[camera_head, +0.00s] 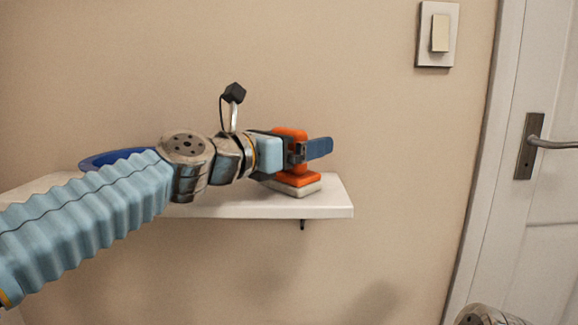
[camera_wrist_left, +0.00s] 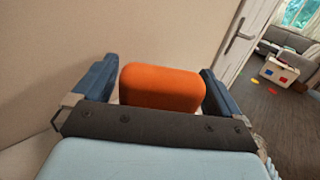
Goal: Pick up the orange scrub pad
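The orange scrub pad (camera_head: 299,179) sits near the right end of a white wall shelf, with an orange upper part and a pale bottom layer. My left gripper (camera_head: 305,150) is at its upper part and hides some of it. In the left wrist view the rounded orange top of the pad (camera_wrist_left: 162,88) lies between the two blue fingers of my left gripper (camera_wrist_left: 158,88). The fingers are spread, with a visible gap on the left side and a narrower one on the right. My right gripper is not in view.
The white shelf (camera_head: 338,203) is fixed to a beige wall. A blue round dish (camera_head: 110,160) stands on it behind my left arm. A light switch (camera_head: 437,36) and a white door (camera_head: 552,85) with a handle are to the right.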

